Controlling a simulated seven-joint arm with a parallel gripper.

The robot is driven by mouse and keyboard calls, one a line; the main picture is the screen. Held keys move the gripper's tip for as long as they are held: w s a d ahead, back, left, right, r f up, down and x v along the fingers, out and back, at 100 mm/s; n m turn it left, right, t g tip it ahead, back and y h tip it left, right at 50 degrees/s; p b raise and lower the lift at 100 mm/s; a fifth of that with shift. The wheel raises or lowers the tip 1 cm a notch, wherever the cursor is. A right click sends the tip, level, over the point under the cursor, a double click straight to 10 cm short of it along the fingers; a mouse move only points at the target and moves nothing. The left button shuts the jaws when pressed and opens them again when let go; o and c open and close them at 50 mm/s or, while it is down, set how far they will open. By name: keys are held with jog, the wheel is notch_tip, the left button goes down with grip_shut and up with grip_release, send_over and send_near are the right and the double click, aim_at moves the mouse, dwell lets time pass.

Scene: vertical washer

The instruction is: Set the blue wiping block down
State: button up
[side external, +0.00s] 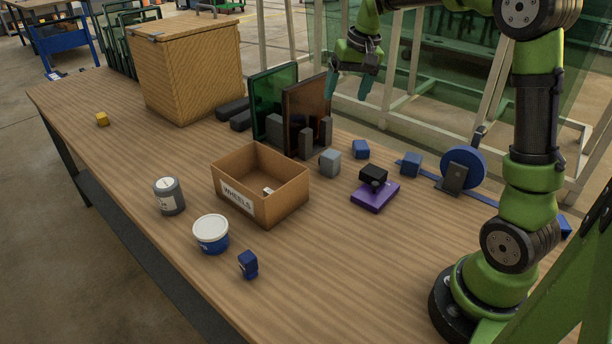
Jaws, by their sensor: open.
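My gripper (350,85) is raised at the top of the view, behind and above the far edge of the table. Its fingers are apart and I see nothing between them. Two blue blocks rest on the table at its far side: one (361,149) right of the grey-blue block, and one (411,163) by the blue disc. A darker blue block (248,265) sits near the front edge. I cannot tell which of these is the wiping block. My gripper is apart from all of them.
An upright green pane (274,92) and a brown pane (307,108) stand in dark holders. Nearby are an open wheels box (232,197), a purple pad with a black block (368,200), a blue disc (463,165) on a stand, a tub (211,236) and a wooden crate (187,75).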

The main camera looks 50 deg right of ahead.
jog(key=s+a+r+n+t, duration=0.2)
jog(key=s+a+r, duration=0.1)
jog(key=s+a, duration=0.7)
jog(key=s+a+f+n+t+y, duration=0.1)
jog(key=s+a+f+t+y, duration=0.1)
jog(key=s+a, duration=0.6)
jog(key=shift+s+a+f, duration=0.15)
jog(key=shift+s+f, duration=0.35)
jog(key=shift+f, duration=0.1)
